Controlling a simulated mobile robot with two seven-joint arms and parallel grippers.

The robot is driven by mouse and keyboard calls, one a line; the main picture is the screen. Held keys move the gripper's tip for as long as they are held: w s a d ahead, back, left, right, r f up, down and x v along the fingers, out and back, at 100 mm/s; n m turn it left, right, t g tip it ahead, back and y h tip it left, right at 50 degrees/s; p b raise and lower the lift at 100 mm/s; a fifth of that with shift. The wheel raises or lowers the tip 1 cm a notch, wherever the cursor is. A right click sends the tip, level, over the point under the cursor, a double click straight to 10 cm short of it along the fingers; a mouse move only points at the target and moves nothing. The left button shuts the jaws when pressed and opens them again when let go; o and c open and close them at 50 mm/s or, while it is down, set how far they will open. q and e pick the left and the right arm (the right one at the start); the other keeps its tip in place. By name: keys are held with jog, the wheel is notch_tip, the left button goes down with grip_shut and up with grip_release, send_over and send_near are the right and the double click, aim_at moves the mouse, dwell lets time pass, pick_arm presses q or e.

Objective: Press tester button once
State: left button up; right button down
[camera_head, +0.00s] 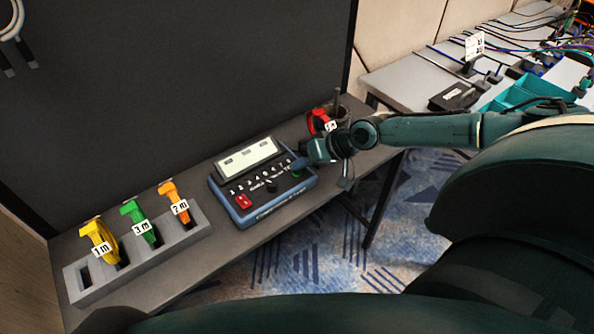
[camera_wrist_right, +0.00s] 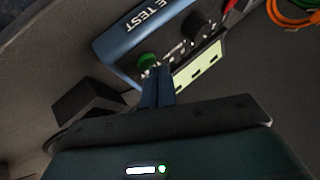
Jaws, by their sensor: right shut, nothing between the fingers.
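The tester (camera_head: 262,184) is a blue-edged box with a dark panel and a raised light display, standing on the narrow dark table. Its green button (camera_head: 297,174) is at the panel's right end, and a red switch (camera_head: 243,201) is at its left. In the right wrist view the green button (camera_wrist_right: 147,61) shows just beyond the fingertips. My right gripper (camera_head: 299,164) is shut and empty, its tips right by the green button; I cannot tell whether they touch it. My left gripper is not in view.
A grey rack (camera_head: 190,240) left of the tester holds yellow, green and orange labelled cable bundles. A red labelled bundle (camera_head: 318,121) and a dark cup lie behind my right gripper. A dark panel (camera_head: 170,90) rises behind the table. A second table stands at the upper right.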

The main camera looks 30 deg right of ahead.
aim_at(302, 174)
jog(key=shift+f+b, duration=0.3)
jog(key=shift+f, duration=0.1)
dwell(0.3)
jog(key=shift+r+p, duration=0.75)
jog(key=shift+r, duration=0.05)
notch_tip(302, 174, up, 5)
jog(key=p, duration=0.4)
jog(key=shift+r+p, duration=0.1)
jog(key=shift+p, duration=0.3)
dwell(0.4)
